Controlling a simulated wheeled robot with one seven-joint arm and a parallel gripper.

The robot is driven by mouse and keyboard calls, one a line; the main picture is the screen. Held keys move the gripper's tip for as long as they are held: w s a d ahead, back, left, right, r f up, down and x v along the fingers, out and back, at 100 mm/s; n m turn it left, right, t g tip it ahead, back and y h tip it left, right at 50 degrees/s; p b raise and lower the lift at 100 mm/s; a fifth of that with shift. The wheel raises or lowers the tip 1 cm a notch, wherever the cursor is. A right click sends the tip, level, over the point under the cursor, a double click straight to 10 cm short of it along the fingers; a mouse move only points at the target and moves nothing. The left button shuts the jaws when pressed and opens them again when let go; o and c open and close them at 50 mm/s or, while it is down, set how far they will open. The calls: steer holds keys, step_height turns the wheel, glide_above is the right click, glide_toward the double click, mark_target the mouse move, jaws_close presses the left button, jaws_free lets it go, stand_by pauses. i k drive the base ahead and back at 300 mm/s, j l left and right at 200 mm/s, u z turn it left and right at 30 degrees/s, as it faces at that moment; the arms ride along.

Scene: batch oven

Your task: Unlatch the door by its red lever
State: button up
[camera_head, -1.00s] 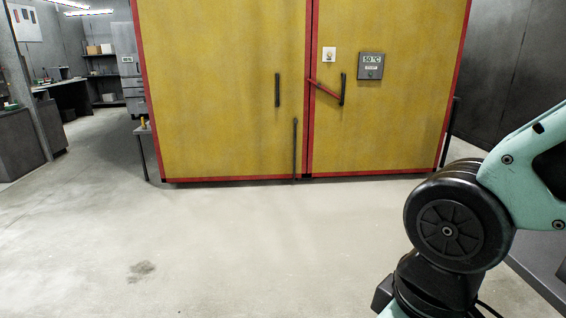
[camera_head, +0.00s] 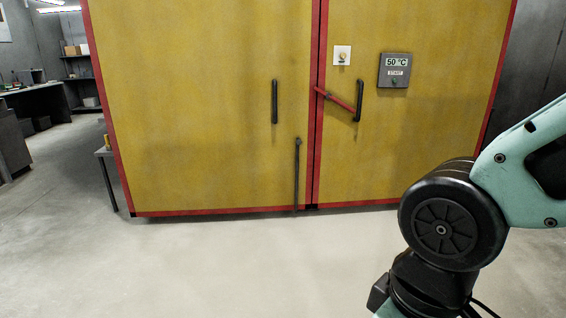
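The yellow oven (camera_head: 190,110) with red edges stands ahead and fills most of the upper view. Its two doors meet at a red-edged vertical seam. The red lever (camera_head: 338,100) starts at the seam and slants down to the right across the right door (camera_head: 420,145). Its lower end meets or overlaps a black vertical handle (camera_head: 359,102); I cannot tell whether they touch. The left door has its own black handle (camera_head: 275,101). My gripper is out of view; only part of my arm shows at the lower right, apart from the oven.
A dark vertical rod (camera_head: 297,172) runs low on the left door near the seam. A grey panel (camera_head: 394,71) reading 50 °C and a white switch plate (camera_head: 342,56) are on the right door. The floor ahead is clear.

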mark_target(328, 97)
steer(key=i, duration=1)
steer(key=i+j+z, duration=0.1)
steer(key=i, duration=0.85)
steer(key=i+j+z, duration=0.15)
steer(key=i+z, duration=0.15)
steer(key=i, duration=0.35)
steer(key=i+l, duration=0.15)
steer(key=i, duration=0.35)
steer(key=i+l+z, duration=0.1)
steer(key=i, duration=0.35)
